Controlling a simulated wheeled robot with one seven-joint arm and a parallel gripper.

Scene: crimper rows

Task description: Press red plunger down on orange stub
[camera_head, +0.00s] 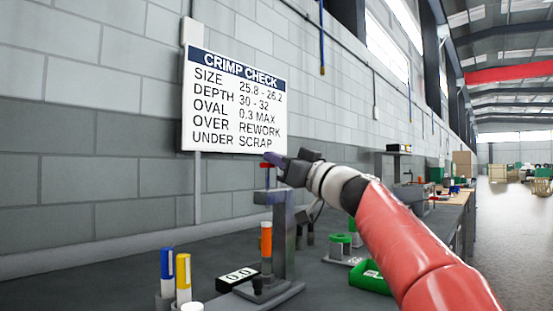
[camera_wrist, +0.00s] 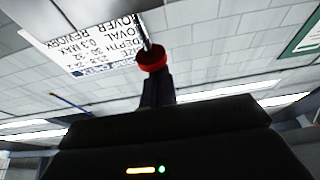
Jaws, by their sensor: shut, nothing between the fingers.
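The red plunger (camera_head: 266,165) is the small red cap at the top of a grey press stand (camera_head: 282,225) in the head view. The orange stub (camera_head: 266,238) stands upright in the stand, below the press head, with a visible gap between them. My gripper (camera_head: 272,158) is shut and empty, its fingertips right at and just over the red cap. In the wrist view the red plunger (camera_wrist: 152,60) shows at the end of my dark gripper (camera_wrist: 157,85), with its thin rod beyond. I cannot tell whether they touch.
A "0.0" readout (camera_head: 237,277) sits beside the stand's base. Blue-capped (camera_head: 167,265) and yellow-capped (camera_head: 183,275) markers stand at the left. A green tray (camera_head: 370,278) and a green round part (camera_head: 340,240) are at the right. A crimp-check sign (camera_head: 235,105) hangs behind.

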